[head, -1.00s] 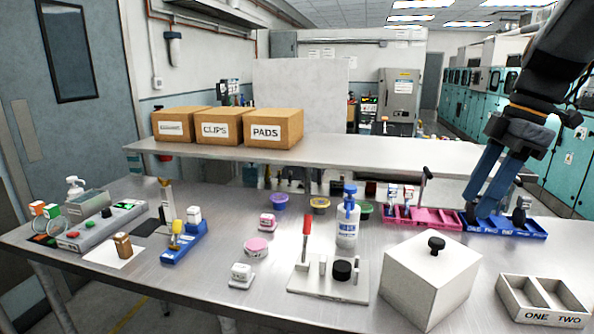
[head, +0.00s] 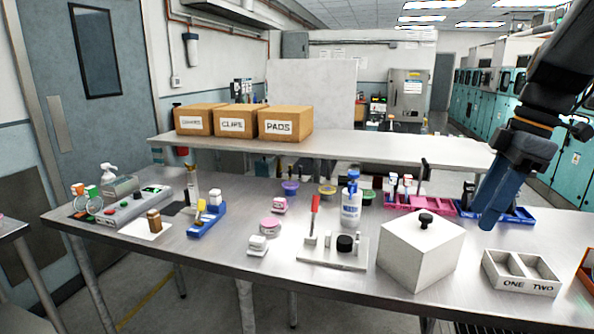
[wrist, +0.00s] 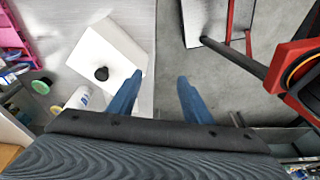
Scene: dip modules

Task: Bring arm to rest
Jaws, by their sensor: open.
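My gripper (head: 490,225) hangs at the right in the head view, above the table in front of the blue tray. In the wrist view my gripper (wrist: 160,85) shows two blue fingers spread apart with nothing between them. The wrist view looks down past the table edge, with the white box with a black knob (wrist: 116,62) left of the fingers and grey floor (wrist: 185,120) to the right. In the head view the white box (head: 418,255) stands just left of my gripper.
The steel table (head: 330,288) holds a two-part ONE/TWO tray (head: 522,272), a blue tray (head: 520,214), a pink tray (head: 430,206), a white-and-blue bottle (head: 350,205) and a stand with a red-handled tool (head: 325,249). Cardboard boxes (head: 285,124) stand on the rear shelf. A red frame (wrist: 300,65) lies right of the fingers.

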